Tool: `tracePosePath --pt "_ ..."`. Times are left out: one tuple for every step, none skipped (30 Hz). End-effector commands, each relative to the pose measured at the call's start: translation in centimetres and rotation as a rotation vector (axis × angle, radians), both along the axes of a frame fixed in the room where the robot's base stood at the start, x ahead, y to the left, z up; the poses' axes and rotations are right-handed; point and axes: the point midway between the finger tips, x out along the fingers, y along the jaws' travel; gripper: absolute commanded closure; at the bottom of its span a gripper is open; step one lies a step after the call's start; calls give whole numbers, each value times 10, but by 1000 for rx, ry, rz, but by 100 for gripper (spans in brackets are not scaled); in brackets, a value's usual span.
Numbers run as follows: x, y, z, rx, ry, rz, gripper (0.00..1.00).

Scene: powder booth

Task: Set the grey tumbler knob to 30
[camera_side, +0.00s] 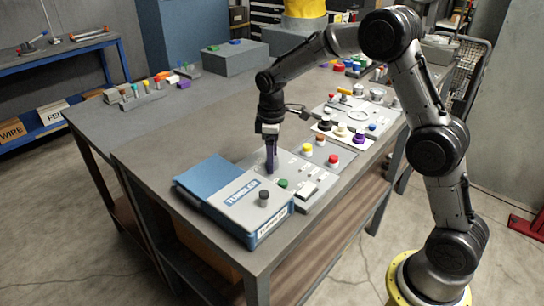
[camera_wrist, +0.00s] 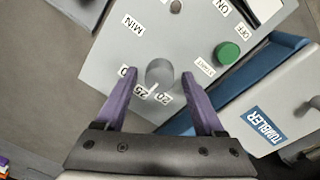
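The grey knob (camera_wrist: 160,73) stands on a light grey panel (camera_wrist: 105,58) with printed labels around it. "MIN", "25" and "20" are readable, and another label by the left finger is partly hidden. A thin white mark shows at the knob's lower edge, near the "25" and "20" labels. My gripper (camera_wrist: 159,74) is open, with one purple finger on each side of the knob in the wrist view. A gap shows between each finger and the knob. In the side view my gripper (camera_side: 271,170) points down close to the panel and hides the knob.
A blue and grey box (camera_side: 235,194) labelled "TUMBLER" with a dark knob (camera_side: 264,197) stands beside the panel. A green button (camera_wrist: 227,53), marked "START", is near the grey knob. Yellow (camera_side: 307,149) and red (camera_side: 333,160) buttons lie behind.

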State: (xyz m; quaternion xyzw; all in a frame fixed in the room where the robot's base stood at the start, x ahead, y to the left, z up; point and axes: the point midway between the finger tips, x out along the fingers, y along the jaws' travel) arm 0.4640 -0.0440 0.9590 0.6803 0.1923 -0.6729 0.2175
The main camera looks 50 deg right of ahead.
Motion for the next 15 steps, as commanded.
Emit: tracePosePath --pt "0 0 0 0 0 0 40" --pt "0 0 0 0 0 0 46" --pt "0 0 0 0 0 0 53" --pt "0 0 0 0 0 0 58" --pt "0 0 0 0 0 0 64" --pt "0 0 0 0 0 0 71" --pt "0 0 0 0 0 0 76" --pt "0 0 0 0 0 0 82" --pt "0 0 1 0 0 0 89" --pt "0 0 1 0 0 0 94" --pt "0 0 1 0 -1 0 100" --pt "0 0 1 0 -1 0 100" --pt "0 0 1 0 -1 0 100" --pt "0 0 1 0 -1 0 100" --pt "0 0 1 0 -1 -1 100"
